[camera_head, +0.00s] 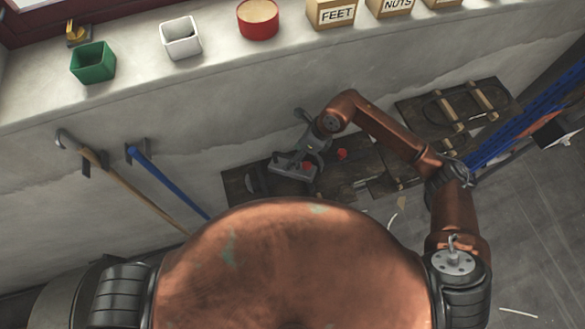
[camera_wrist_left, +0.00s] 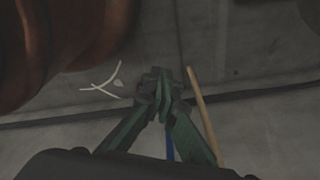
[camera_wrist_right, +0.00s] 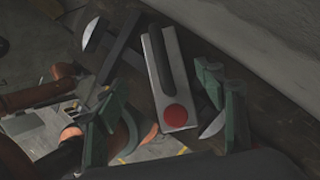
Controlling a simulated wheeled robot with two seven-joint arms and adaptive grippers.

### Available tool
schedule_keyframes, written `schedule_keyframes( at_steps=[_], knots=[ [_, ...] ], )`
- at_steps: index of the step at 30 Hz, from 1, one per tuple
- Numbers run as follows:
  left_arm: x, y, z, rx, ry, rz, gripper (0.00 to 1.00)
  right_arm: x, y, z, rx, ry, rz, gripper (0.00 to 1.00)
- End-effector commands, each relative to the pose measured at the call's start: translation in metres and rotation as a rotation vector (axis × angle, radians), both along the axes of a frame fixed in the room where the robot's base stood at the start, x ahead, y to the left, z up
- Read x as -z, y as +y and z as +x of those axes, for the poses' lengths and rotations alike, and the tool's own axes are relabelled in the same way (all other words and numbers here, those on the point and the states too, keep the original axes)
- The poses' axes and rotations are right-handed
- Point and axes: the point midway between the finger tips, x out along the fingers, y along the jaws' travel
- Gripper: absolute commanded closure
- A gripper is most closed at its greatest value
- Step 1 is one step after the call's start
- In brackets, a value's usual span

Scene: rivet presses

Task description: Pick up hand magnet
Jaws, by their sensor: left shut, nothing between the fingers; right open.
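In the right wrist view, a flat light-grey piece with a dark handle and a round red spot, which looks like the hand magnet (camera_wrist_right: 175,104), lies between the spread green fingers of my right gripper (camera_wrist_right: 165,105). I cannot tell whether they touch it. In the head view the same grey piece (camera_head: 290,168) lies on a dark wooden bench (camera_head: 235,185), with my right gripper (camera_head: 305,147) over it, partly hiding it. The right gripper is open. My left gripper (camera_wrist_left: 160,82) is shut and empty in the left wrist view, and the head view does not show it.
Long-handled tools, one with a wooden handle (camera_head: 135,185) and one blue (camera_head: 165,178), lean by the wall. A blue rack (camera_head: 520,115) stands at the right. A ledge above holds a green box (camera_head: 93,64), a white box (camera_head: 180,38) and a red tin (camera_head: 258,20).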

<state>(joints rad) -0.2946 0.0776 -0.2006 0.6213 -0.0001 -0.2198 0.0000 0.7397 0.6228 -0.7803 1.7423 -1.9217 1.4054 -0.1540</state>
Motion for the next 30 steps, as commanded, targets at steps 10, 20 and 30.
schedule_keyframes(
  at_steps=[10, 20, 30],
  knots=[
    [-0.009, 0.001, -0.014, -0.003, 0.017, 0.001, 1.00, 0.030, 0.010, 0.001, 0.000, 0.001, -0.012, 0.36],
    [-0.029, 0.002, -0.005, -0.001, 0.005, 0.003, 1.00, 0.071, 0.023, 0.003, 0.002, 0.000, -0.010, 0.36],
    [-0.028, 0.003, -0.003, 0.000, 0.002, 0.003, 1.00, 0.075, 0.024, 0.003, 0.001, -0.001, -0.011, 0.40]
  ],
)
